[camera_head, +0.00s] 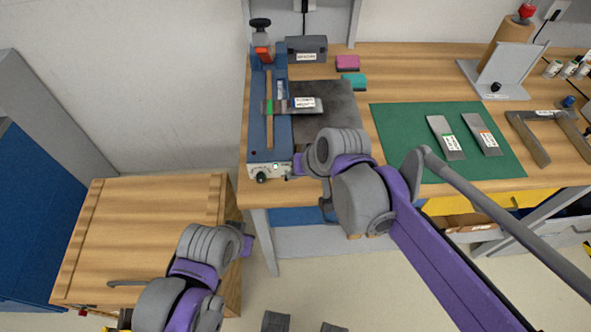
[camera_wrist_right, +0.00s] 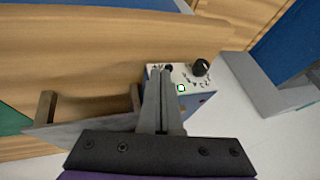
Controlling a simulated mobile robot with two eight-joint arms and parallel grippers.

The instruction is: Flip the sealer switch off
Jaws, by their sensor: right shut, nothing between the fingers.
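The blue sealer (camera_head: 257,115) stands at the left end of the workbench, with a pale control panel (camera_head: 268,171) on its front end. The panel has a black knob (camera_wrist_right: 201,67), a lit green lamp (camera_wrist_right: 181,88) and a small dark switch (camera_wrist_right: 168,68), partly hidden by my fingertips; whether they touch it I cannot tell. My right gripper (camera_wrist_right: 158,73) is shut and empty, its tips at the panel. In the head view my right gripper (camera_head: 297,166) is just right of the panel. My left gripper (camera_head: 249,241) is low over the wooden cart's right edge, its fingers unclear.
A labelled strip (camera_head: 297,104) lies across the sealer. A dark plate (camera_head: 338,101) and a green mat (camera_head: 395,125) with two grey pouches lie to the right. A wooden-topped cart (camera_head: 140,225) stands at lower left. Pink (camera_head: 347,63) and teal (camera_head: 354,80) blocks are at the back.

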